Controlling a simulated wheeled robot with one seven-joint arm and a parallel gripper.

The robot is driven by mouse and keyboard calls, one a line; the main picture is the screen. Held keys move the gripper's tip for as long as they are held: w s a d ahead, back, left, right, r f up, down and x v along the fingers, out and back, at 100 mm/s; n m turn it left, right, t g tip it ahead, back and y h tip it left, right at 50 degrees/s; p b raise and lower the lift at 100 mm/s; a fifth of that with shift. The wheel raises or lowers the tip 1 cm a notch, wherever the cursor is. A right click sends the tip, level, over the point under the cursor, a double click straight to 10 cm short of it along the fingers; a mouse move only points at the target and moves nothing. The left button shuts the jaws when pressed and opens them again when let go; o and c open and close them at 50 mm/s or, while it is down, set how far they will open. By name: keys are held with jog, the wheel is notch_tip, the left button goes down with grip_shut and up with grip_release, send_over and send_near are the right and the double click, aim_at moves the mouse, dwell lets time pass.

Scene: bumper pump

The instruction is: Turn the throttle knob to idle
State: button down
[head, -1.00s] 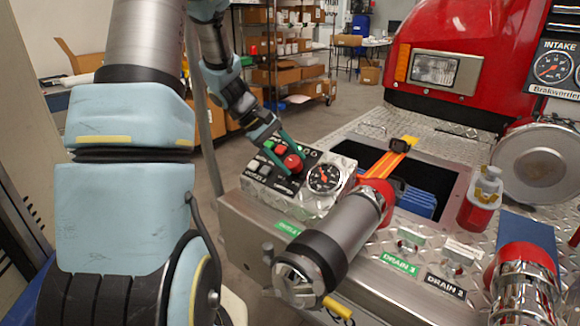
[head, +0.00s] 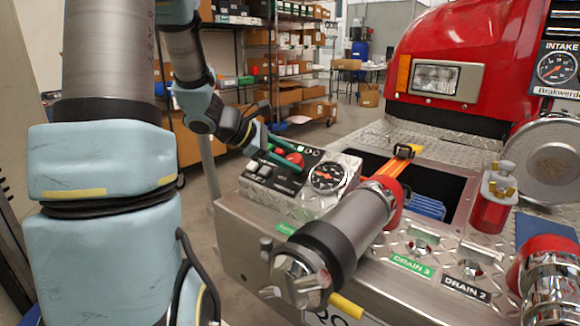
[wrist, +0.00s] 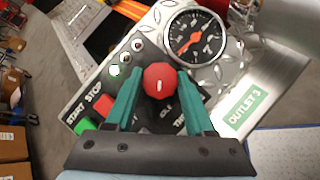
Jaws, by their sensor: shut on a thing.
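The red throttle knob (wrist: 160,81) sits on the black control panel (head: 257,172), with a small white mark on its face. In the wrist view my gripper (wrist: 161,86) has its two green fingers on either side of the knob, shut on it. In the head view the knob (head: 295,159) is partly covered by my gripper (head: 284,161).
A round gauge (head: 327,176) sits right beside the knob. Red and green buttons (wrist: 103,105) are to its left in the wrist view. A large metal pipe outlet (head: 330,240) stands in front of the panel at the right.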

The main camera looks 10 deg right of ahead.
jog(key=shift+f+n+t+b, duration=0.1)
jog(key=shift+n+t+b, duration=0.3)
jog(key=shift+n, duration=0.4)
jog(key=shift+c, duration=1.4)
grip_release()
jog(key=shift+a, duration=0.1)
jog(key=v, duration=1)
jog(key=shift+s+a+r, duration=0.25)
